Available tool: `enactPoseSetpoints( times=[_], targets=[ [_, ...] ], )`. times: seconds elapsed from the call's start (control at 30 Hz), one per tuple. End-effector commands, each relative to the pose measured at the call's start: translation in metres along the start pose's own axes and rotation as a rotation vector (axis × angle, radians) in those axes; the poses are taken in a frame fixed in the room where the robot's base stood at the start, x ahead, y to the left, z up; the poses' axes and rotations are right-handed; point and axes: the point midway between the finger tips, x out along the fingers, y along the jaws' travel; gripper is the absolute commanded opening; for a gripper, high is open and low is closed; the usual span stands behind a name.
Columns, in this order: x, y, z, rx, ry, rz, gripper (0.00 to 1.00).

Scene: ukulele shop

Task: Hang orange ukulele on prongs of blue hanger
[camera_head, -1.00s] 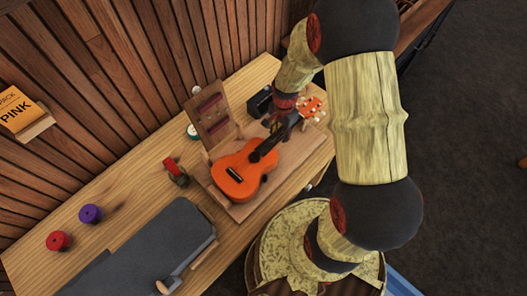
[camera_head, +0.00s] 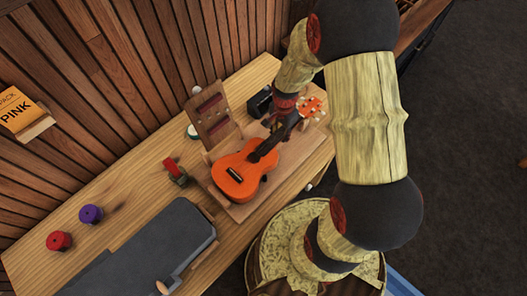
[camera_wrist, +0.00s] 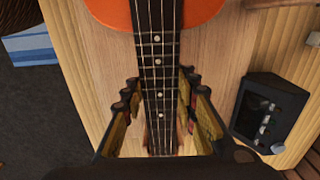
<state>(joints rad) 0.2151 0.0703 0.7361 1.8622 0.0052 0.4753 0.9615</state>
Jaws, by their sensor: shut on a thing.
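The orange ukulele (camera_head: 237,178) lies on a wooden stand with an upright back on the workbench in the head view. Its headstock (camera_head: 311,107) points to the upper right. My gripper (camera_head: 287,120) is at the neck, partly hidden by my own arm. In the wrist view the dark fretted neck (camera_wrist: 158,75) runs between the two fingers of my gripper (camera_wrist: 160,112), and a part of the orange body (camera_wrist: 112,12) shows at the top. The gripper is shut on the neck. I see no blue hanger in these frames.
A red spool (camera_head: 59,241) and a purple spool (camera_head: 91,214) stand on the workbench (camera_head: 135,200). A small black device (camera_head: 260,103) sits behind the neck.

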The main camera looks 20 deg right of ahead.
Motion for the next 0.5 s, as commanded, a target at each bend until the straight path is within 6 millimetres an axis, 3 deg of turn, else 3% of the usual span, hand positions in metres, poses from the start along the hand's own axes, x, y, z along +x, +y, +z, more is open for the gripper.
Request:
enactPoseSetpoints(
  times=[0.5],
  targets=[
    [-0.024,-0.001,0.000,0.001,0.001,-0.001,0.00]
  ],
)
